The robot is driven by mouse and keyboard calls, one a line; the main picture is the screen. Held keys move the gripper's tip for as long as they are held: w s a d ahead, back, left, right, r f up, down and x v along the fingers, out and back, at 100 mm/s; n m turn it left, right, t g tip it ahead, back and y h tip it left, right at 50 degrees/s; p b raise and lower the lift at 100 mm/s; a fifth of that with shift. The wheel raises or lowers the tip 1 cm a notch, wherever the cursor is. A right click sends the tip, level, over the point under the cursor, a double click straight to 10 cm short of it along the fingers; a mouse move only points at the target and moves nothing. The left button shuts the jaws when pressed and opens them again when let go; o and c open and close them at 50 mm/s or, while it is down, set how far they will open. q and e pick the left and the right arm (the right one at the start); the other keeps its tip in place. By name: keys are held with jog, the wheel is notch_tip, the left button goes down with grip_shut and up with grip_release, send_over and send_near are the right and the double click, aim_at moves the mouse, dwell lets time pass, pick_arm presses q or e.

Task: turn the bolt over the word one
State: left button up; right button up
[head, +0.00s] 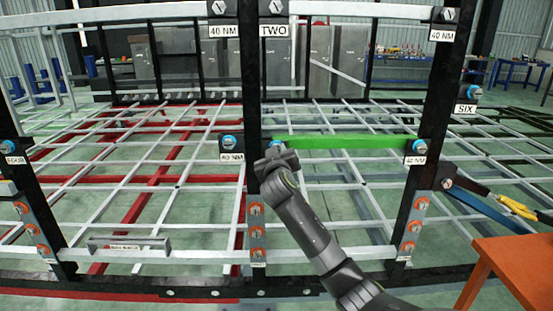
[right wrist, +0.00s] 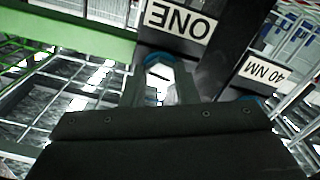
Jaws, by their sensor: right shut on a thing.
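The bolt over the word ONE has a silver head and a blue ring; in the right wrist view the bolt (right wrist: 155,60) sits between my right gripper's fingers. The white ONE label (right wrist: 180,19) reads upside down there. In the head view only a bit of the blue ring (head: 276,143) shows above my right gripper (head: 277,157), which hides the label. My right gripper (right wrist: 158,88) is shut on the bolt head. My left gripper is not in view.
A green bar (head: 345,142) runs right from this bolt to another blue-ringed bolt (head: 419,146). A further blue-ringed bolt (head: 227,142) with a 40 NM label is close on the left.

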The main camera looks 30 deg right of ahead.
jog(key=m+b, duration=0.1)
jog(key=m, duration=0.2)
jog(key=m+b, duration=0.2)
jog(key=m, duration=0.2)
jog(key=m+b, duration=0.2)
jog(key=m, duration=0.1)
jog(key=shift+w+f+m, duration=0.1)
jog(key=shift+f+m, duration=0.15)
jog(key=shift+m, duration=0.05)
dwell(0.4)
jog(key=o, duration=0.8)
jog(key=shift+o, duration=1)
jog(key=shift+r, duration=0.15)
jog(key=shift+a, duration=0.1)
